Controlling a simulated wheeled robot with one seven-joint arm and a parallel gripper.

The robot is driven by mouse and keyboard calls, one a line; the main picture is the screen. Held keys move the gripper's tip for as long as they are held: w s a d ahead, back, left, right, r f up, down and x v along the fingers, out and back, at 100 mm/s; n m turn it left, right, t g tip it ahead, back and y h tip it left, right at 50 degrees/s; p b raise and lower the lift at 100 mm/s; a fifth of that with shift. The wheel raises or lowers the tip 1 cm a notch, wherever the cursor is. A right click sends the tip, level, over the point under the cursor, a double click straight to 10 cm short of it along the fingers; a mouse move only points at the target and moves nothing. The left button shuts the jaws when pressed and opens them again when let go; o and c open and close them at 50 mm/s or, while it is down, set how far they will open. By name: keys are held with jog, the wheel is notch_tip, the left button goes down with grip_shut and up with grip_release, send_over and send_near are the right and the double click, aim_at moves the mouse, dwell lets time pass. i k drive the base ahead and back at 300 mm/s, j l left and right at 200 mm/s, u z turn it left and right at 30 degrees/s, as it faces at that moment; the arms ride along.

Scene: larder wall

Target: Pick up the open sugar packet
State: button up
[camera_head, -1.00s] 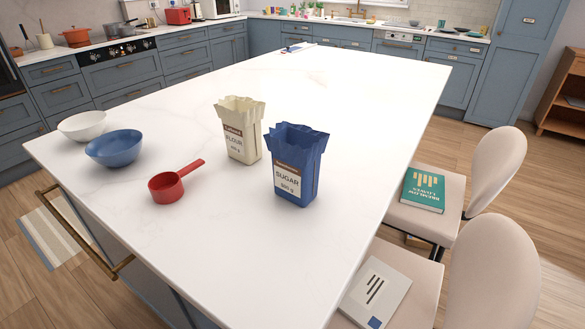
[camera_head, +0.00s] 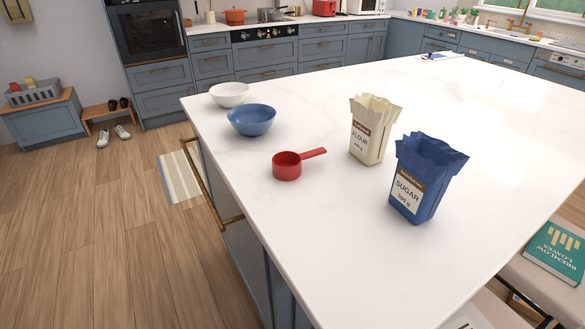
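The sugar packet (camera_head: 421,183) is a blue paper bag with a jagged open top and a label reading SUGAR. It stands upright on the white island top (camera_head: 330,255), right of the middle of the view. The cream flour packet (camera_head: 371,130), also open at the top, stands upright just behind it and to its left, apart from it by a small gap. My gripper is not in view.
A red measuring cup (camera_head: 287,166) lies left of the packets. A blue bowl (camera_head: 251,120) and a white bowl (camera_head: 229,94) stand near the island's left edge. A chair holding a green book (camera_head: 556,252) is at the right. The island's front is clear.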

aim_at(427, 166)
jog(key=i+j, duration=0.1)
jog(key=j, duration=0.3)
jog(key=j+u, duration=0.1)
jog(key=j, duration=0.3)
jog(key=i+j, duration=0.15)
jog(key=j, duration=0.25)
jog(key=i+j+u, duration=0.1)
jog(key=j, duration=0.3)
jog(key=i+j, duration=0.1)
jog(key=j, duration=0.3)
jog(key=u, duration=0.05)
